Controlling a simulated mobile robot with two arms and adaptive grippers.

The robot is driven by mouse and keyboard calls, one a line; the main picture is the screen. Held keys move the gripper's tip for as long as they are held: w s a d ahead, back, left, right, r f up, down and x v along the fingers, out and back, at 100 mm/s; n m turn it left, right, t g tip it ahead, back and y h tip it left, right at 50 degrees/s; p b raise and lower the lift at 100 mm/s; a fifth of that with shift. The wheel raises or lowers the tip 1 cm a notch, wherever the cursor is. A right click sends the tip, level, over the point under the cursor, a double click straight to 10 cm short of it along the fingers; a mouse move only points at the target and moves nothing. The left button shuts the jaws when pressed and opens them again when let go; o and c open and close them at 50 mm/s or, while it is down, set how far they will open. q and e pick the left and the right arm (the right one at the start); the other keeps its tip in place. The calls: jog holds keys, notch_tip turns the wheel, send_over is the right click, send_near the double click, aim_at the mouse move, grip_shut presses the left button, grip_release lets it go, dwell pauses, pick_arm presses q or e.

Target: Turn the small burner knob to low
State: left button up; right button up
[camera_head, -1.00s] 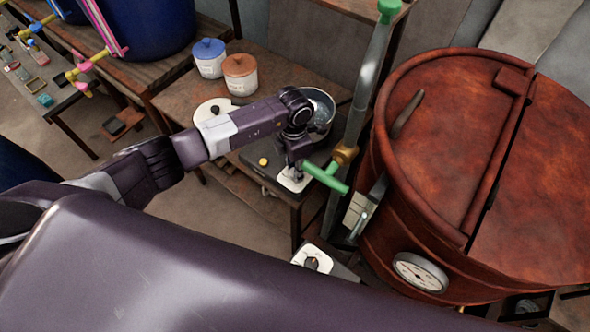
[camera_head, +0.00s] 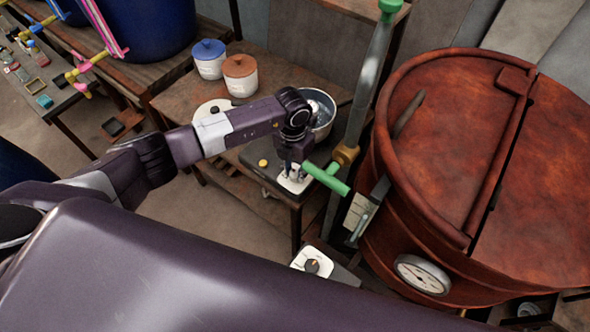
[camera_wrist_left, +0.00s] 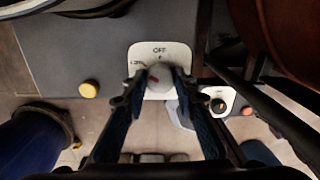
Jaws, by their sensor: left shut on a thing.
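The small burner knob (camera_wrist_left: 160,76) is a pale round knob with a red mark, on a white plate (camera_wrist_left: 178,54) on the front of the dark burner. The plate reads OFF at the top, with a smaller label at upper left that looks like LOW. The red mark points to the left side, roughly toward that label. My left gripper (camera_wrist_left: 160,80) is shut on the knob, one finger on each side. In the head view my left gripper (camera_head: 293,176) reaches down onto the plate and hides most of the knob. My right gripper is not in view.
A yellow button (camera_wrist_left: 88,90) sits left of the plate. A metal bowl (camera_head: 322,112) stands behind my wrist. A green-handled pipe (camera_head: 326,178) and a large rusty vat (camera_head: 440,150) are close on the right. A second knob (camera_head: 312,266) is lower, on another box.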

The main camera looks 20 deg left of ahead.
aim_at(294, 172)
pick_arm(q)
jog(key=shift+w, duration=0.1)
jog(key=o, duration=1.2)
jog(key=shift+c, duration=0.2)
jog(key=shift+r, duration=0.15)
notch_tip(294, 172, up, 12)
jog(key=shift+a, duration=0.25)
